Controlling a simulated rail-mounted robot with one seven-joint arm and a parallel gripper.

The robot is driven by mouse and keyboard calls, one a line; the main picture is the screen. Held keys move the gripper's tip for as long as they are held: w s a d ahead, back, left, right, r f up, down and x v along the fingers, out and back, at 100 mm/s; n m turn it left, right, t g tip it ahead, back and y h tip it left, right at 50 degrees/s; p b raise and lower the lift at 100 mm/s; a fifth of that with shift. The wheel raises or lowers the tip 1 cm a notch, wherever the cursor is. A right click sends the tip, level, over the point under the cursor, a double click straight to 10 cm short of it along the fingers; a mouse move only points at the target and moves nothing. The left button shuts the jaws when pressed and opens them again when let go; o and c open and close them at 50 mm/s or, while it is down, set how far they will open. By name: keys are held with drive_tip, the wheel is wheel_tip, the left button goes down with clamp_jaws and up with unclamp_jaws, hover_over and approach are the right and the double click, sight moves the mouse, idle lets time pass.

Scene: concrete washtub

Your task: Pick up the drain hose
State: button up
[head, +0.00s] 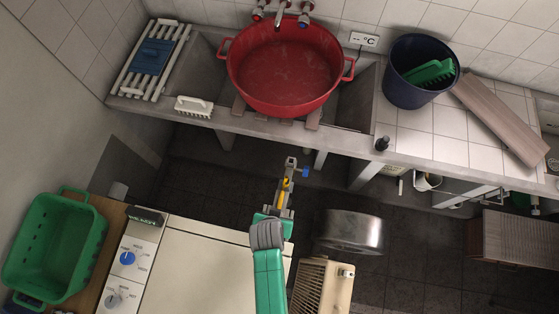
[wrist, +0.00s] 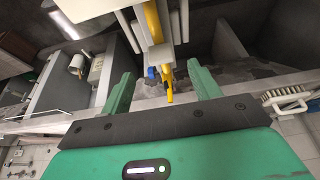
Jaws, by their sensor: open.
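My gripper (wrist: 158,70) is open, its two green fingers apart in the wrist view. A yellow tube-like piece (wrist: 153,22) runs down from the top between pale brackets, beyond the gap of the fingers. A yellow tip (wrist: 169,90) and a small blue part (wrist: 152,73) show between the fingers. I cannot tell for sure whether the yellow piece is the drain hose. In the head view a yellow piece (head: 286,185) and a blue bit (head: 305,172) show at the end of my arm, in front of the counter. No grip on anything shows.
A red tub (head: 285,65) sits in the concrete washtub. A white brush (head: 194,106) lies on the front ledge. A dark bucket (head: 410,90) stands right. A white washing machine (head: 195,262), a metal drum (head: 348,230) and a beige ribbed unit (head: 315,285) stand in front.

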drive_tip(key=x, duration=0.4)
drive_tip(key=b+x, duration=0.1)
drive_tip(key=x, duration=0.1)
drive_tip(key=shift+w+f, duration=0.2)
drive_tip(key=shift+w, duration=0.2)
clamp_jaws()
drive_tip(key=shift+r, duration=0.1)
